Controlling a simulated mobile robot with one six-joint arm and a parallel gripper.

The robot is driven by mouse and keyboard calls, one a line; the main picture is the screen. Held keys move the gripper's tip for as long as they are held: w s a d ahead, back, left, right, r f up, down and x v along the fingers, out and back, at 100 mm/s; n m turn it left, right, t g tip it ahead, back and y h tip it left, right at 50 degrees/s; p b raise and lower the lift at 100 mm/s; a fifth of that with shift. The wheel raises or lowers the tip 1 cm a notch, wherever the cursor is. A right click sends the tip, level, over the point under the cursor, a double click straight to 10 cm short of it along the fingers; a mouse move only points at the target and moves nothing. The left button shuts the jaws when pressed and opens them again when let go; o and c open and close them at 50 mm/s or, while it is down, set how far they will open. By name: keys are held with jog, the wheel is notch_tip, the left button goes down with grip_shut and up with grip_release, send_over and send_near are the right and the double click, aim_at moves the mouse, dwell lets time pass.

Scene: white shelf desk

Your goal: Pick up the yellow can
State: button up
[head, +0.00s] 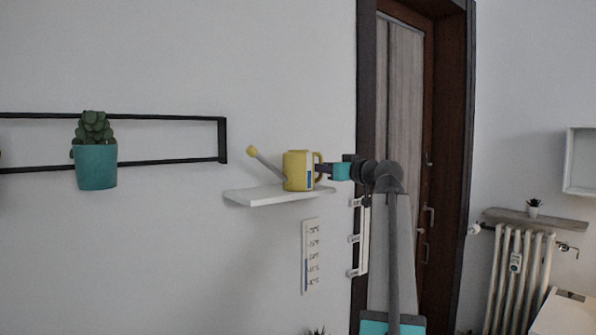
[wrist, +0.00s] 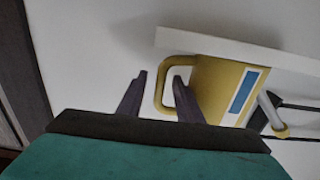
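The yellow can is a watering can (head: 297,171) with a long grey spout, a yellow spout head and a blue label. It stands on a small white wall shelf (head: 262,196) in the head view. My gripper (head: 323,170) is at the can's right side, by the handle. In the wrist view, the can (wrist: 212,88) appears upside down under the shelf edge (wrist: 230,50). My gripper (wrist: 160,77) has its two dark fingers apart. The handle's outer bar lies between them in the picture, with one finger over the handle's opening. I cannot tell whether either finger touches it.
A black wall frame (head: 170,161) with a teal-potted succulent (head: 96,165) is at the left. A thermometer sign (head: 311,255) hangs below the shelf. A dark wooden door frame (head: 455,150) stands behind my arm. A radiator (head: 515,275) is at far right.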

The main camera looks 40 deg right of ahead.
aim_at(321, 156)
grip_shut()
jog(key=shift+r, duration=0.1)
jog(key=shift+r, duration=0.1)
dwell(0.3)
jog(key=shift+r+b, duration=0.75)
jog(key=shift+r, duration=0.8)
jog(key=s+a+b, duration=0.1)
jog(key=a, duration=0.4)
jog(key=s+a+r+b, duration=0.1)
jog(key=s+a, duration=0.1)
jog(key=a, duration=0.3)
jog(key=s+a+b, duration=0.1)
jog(key=s+a, duration=0.1)
jog(key=a, duration=0.3)
jog(key=shift+a+r, duration=0.1)
jog(key=shift+r, duration=0.25)
jog(key=shift+f, duration=0.1)
